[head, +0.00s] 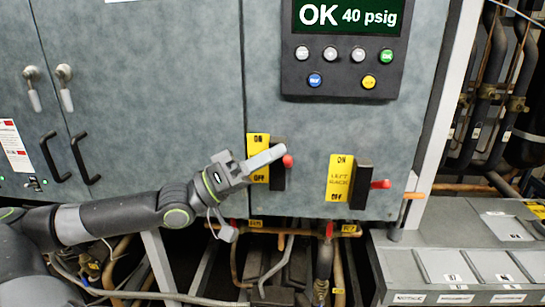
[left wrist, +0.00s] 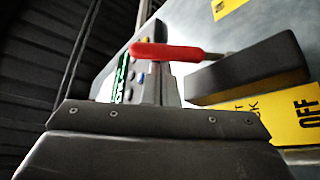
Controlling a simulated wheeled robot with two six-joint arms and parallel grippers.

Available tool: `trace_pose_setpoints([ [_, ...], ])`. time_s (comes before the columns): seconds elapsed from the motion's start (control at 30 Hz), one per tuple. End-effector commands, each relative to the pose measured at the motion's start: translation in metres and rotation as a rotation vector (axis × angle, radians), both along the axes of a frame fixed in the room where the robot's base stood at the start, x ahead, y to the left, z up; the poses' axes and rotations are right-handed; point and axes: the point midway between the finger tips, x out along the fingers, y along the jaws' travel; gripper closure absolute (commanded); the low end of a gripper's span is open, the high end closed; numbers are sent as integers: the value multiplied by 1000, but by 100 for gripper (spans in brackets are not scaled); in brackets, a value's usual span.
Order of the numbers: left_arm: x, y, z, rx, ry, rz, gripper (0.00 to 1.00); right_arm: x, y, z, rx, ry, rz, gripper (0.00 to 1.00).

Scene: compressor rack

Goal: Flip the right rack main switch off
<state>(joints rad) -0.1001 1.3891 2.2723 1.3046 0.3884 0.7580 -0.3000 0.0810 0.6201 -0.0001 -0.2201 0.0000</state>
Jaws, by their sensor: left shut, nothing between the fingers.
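Two black switch boxes with red-tipped levers sit on the grey cabinet. The one at right (head: 362,186) has a yellow label reading LEFT RACK, and its red lever (head: 381,184) points out right. The other switch (head: 278,177) has a yellow ON/OFF label (head: 260,172) whose middle is hidden by my gripper. Its red lever tip (head: 288,161) shows just past my fingers. My left gripper (head: 279,152) is shut and empty, close by this lever; contact is unclear. In the left wrist view the red lever (left wrist: 165,51) lies across just beyond the fingertips. My right gripper is out of view.
A display panel (head: 344,53) reading OK 40 psig, with several buttons, is above the switches. Cabinet door handles (head: 72,158) are at left. Pipes run below the cabinet, and a grey box (head: 465,264) stands at lower right.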

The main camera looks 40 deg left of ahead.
Motion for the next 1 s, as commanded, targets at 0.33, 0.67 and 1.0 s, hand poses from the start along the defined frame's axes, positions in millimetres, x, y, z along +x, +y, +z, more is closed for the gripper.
trace_pose_setpoints([
  [0.33, 2, -3, 2, 1, 1, -2, 100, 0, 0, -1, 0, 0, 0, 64],
  [0.67, 1, -3, -1, 12, -17, -2, 100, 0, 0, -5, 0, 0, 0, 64],
  [1.0, -1, -5, -4, 43, -68, -1, 100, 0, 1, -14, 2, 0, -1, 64],
])
